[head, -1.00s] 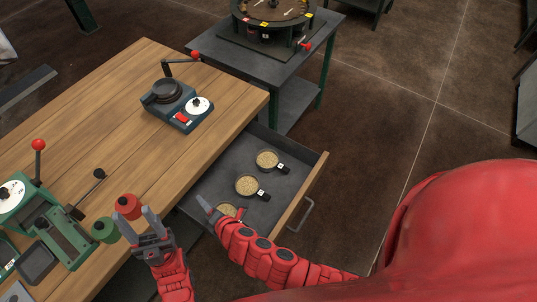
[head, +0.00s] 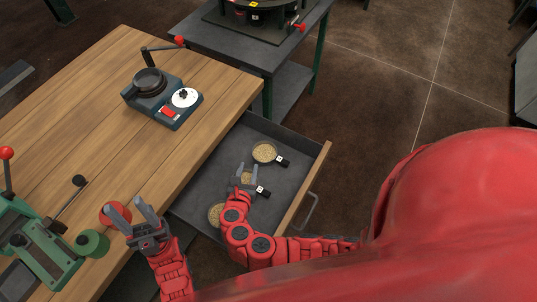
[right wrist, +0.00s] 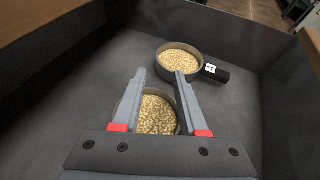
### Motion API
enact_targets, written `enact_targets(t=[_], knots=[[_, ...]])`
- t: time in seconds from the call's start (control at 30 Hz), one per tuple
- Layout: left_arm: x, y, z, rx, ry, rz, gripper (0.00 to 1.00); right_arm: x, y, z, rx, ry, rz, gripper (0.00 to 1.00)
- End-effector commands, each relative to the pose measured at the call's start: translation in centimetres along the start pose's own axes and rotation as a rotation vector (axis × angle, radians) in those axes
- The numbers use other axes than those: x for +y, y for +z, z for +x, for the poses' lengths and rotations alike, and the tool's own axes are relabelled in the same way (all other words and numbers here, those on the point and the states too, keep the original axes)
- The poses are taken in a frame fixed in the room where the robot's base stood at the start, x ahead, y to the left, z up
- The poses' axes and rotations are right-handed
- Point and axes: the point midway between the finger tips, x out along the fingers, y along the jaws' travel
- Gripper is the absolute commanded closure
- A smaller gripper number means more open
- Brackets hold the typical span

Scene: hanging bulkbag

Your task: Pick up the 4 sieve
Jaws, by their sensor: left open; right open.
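Three round sieves with golden mesh and dark rims lie in the open drawer: the far one (head: 264,152), the middle one (head: 247,176) and the near one (head: 215,212). Small white tags sit on black handles; I cannot read them surely in the head view. My right gripper (head: 244,172) is open above the middle sieve, partly hiding it. In the right wrist view, one sieve (right wrist: 157,115) shows between and below the open fingers. Another sieve (right wrist: 179,61) with a tagged handle lies beyond the fingertips. My left gripper (head: 143,213) is open and empty near the table edge.
The grey drawer (head: 205,175) has a wooden front (head: 307,190) with a metal handle. The wooden table (head: 95,110) carries a dark device with a dial (head: 163,98) and a green press (head: 50,240). A grey side table (head: 245,45) stands behind.

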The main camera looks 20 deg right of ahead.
Motion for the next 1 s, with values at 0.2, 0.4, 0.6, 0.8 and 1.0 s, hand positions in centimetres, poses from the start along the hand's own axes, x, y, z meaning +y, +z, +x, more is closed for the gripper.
enact_targets(t=[0.2, 0.4, 0.6, 0.8, 1.0], knots=[[0.0, -0.1, 0.6, 0.0, 0.0, 0.0, 0.5, -0.1, 0.1, 3.9, 0.001, -0.004, 0.0, 0.58], [0.0, -0.1, 0.6, 0.0, 0.0, 0.0, 0.5, 0.1, 0.0, 4.9, 0.001, 0.002, 0.0, 0.58], [0.0, -0.1, 0.9, 0.0, 0.0, 0.0, 0.5, 0.0, 0.1, 6.9, 0.001, -0.003, 0.002, 0.58], [-0.1, -0.2, 1.0, 0.0, 0.0, 0.0, 0.5, 0.0, 0.0, 9.5, 0.002, 0.0, 0.001, 0.58], [-0.1, -0.2, 1.0, 0.0, 0.0, 0.0, 0.5, 0.1, -0.1, 9.9, 0.002, 0.003, 0.002, 0.58]])
